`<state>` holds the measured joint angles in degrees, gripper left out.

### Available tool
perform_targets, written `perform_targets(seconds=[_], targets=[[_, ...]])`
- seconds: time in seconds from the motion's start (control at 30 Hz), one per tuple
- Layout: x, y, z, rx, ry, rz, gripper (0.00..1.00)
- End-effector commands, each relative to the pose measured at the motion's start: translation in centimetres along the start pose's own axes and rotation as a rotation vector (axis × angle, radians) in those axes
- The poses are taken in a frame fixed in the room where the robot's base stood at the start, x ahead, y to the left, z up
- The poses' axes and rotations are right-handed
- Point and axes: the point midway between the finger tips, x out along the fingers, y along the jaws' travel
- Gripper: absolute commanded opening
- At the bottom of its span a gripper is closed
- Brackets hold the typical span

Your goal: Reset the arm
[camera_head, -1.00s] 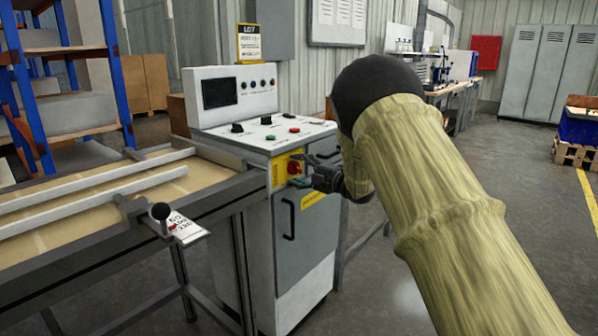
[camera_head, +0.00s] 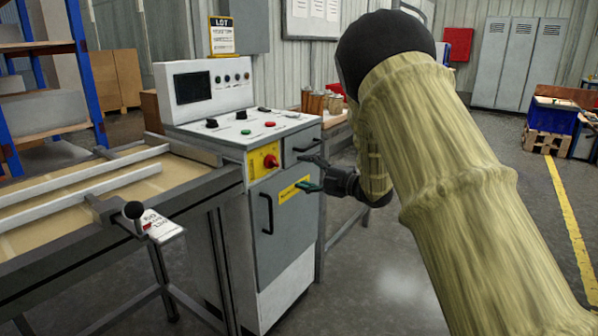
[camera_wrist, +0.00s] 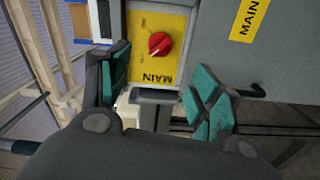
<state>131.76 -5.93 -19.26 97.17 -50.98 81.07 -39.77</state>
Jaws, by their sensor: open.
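The red rotary knob (camera_head: 271,161) sits on a yellow plate (camera_head: 256,166) on the cabinet's front. In the wrist view the red knob (camera_wrist: 158,43) stands beyond the fingers, apart from them, on the yellow plate marked MAIN (camera_wrist: 160,72). My arm fills the right of the head view and hides part of the background.
A conveyor table (camera_head: 85,235) with white rails and a black-knobbed lever (camera_head: 134,210) stands left of the cabinet. A screen console (camera_head: 210,92) tops the cabinet. Brown cylinders (camera_head: 318,103) stand behind it. The floor (camera_head: 385,280) in front is clear. Lockers (camera_head: 515,65) are far back.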

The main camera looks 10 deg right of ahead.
Motion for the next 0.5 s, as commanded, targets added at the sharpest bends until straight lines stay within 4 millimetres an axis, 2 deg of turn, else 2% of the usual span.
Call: perform_targets(seconds=[0.37, 0.47, 0.5], targets=[[-0.2, -0.3, 0.0, 0.007, -0.004, -0.002, 0.63], [-0.6, -2.2, 0.4, 0.053, -0.032, -0.011, 0.63], [-0.9, -3.6, 0.6, 0.086, -0.053, -0.017, 0.63]])
